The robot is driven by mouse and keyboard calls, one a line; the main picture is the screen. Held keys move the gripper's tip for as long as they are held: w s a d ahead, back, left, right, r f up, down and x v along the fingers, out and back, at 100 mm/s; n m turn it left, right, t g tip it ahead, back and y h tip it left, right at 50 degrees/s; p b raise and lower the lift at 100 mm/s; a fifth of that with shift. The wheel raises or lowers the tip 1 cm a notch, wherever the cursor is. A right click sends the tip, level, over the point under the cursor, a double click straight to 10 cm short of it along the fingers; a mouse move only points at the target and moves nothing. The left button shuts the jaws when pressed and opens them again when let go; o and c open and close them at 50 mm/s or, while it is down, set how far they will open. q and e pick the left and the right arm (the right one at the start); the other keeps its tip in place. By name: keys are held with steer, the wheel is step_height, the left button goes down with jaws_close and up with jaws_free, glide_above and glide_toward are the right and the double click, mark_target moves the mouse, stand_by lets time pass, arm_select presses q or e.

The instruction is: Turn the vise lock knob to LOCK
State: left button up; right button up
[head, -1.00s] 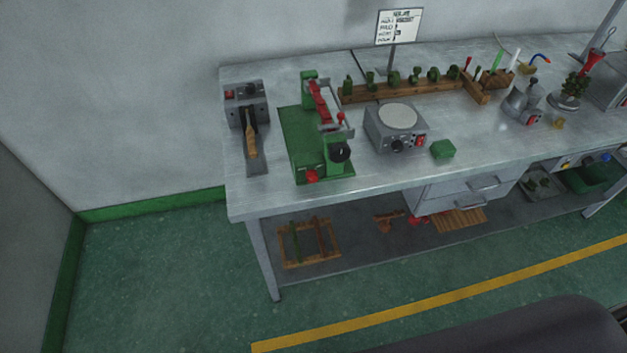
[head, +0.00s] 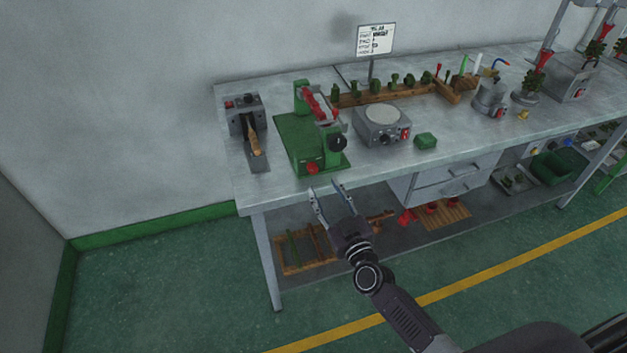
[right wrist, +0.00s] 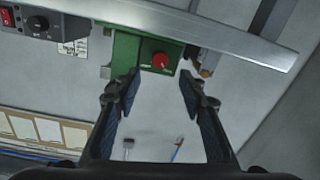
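The green vise (head: 300,140) stands on the bench near its left end, with a red clamp part at its back and a black round knob (head: 336,143) on its right side. A red knob (head: 312,168) sits at its front edge. The red knob also shows in the right wrist view (right wrist: 160,60), on the green front panel (right wrist: 130,50). My right gripper (head: 330,188) is open and empty, in front of the bench edge and short of the red knob. In the wrist view its fingers (right wrist: 158,88) are spread below the knob, apart from it. My left gripper is not in view.
A grey unit with a wooden-handled tool (head: 247,125) stands left of the vise. A grey box with a round plate (head: 382,125) and a green block (head: 425,141) stand right. The bench's front edge (head: 370,175) lies close to my gripper.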

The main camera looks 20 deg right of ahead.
mark_target(314, 171)
steer(key=w, duration=0.3)
steer(key=shift+w+f, duration=0.1)
steer(key=shift+f, duration=0.05)
steer(key=shift+w+a, duration=0.1)
steer(key=shift+w, duration=1.15)
steer(key=shift+w+a, duration=0.1)
steer(key=shift+w, duration=0.65)
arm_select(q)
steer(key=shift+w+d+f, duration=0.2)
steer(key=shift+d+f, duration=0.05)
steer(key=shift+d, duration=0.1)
arm_select(e)
steer(key=c, duration=1)
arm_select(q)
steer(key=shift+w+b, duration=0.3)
arm_select(e)
jaws_close()
